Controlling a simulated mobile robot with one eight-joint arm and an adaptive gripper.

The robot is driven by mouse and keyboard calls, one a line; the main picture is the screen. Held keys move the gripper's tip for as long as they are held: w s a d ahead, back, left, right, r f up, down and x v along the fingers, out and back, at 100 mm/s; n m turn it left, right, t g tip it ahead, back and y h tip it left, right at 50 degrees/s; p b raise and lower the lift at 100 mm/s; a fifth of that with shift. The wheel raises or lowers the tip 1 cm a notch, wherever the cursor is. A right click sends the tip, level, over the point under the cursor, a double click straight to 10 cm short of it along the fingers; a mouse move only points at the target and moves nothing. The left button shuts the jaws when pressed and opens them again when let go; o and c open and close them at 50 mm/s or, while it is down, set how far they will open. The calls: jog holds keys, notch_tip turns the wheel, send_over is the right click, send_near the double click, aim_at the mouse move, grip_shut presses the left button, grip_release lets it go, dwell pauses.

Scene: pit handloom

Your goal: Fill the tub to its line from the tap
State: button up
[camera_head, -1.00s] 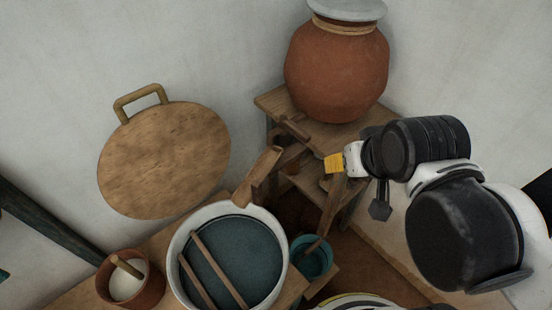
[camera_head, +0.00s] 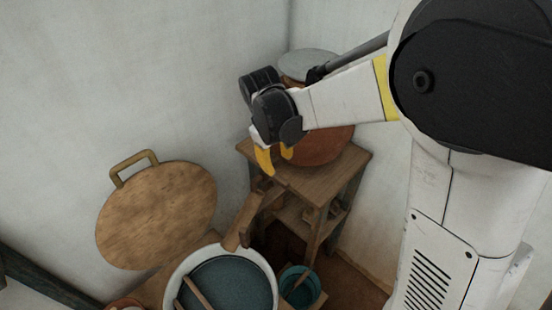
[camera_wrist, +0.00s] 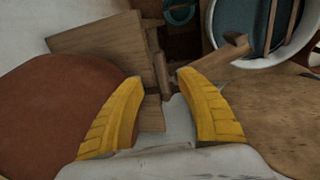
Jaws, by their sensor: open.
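The white round tub (camera_head: 172,274) stands low in the head view, cut off by the bottom edge, with dark teal contents. It also shows at the upper right of the wrist view (camera_wrist: 287,55). I cannot make out its line. The brown clay pot (camera_head: 328,146) sits on a wooden stand, partly hidden by my arm. My gripper (camera_head: 276,158) is open in front of the pot, yellow fingers pointing down. In the wrist view a slim wooden piece (camera_wrist: 161,76), possibly the tap, lies between the fingertips, apparently untouched. A wooden trough (camera_head: 243,219) slopes at the tub's rim.
The wooden stand (camera_head: 322,178) has a lower shelf with small items. A small teal bucket (camera_head: 299,289) stands right of the tub. A round wooden lid (camera_head: 156,214) with a handle leans against the wall. Wooden sticks (camera_head: 197,297) cross the tub. Walls close in behind the stand.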

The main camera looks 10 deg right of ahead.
aim_at(282, 181)
jog(key=f+b, duration=0.1)
jog(key=f, duration=0.2)
jog(key=d+f, duration=0.1)
jog(key=f, duration=0.3)
jog(key=w+f+b, duration=0.1)
jog(key=f, duration=0.2)
jog(key=shift+w+d+f+b, duration=0.1)
jog(key=shift+d+f+b, duration=0.2)
jog(key=shift+d, duration=0.1)
grip_shut()
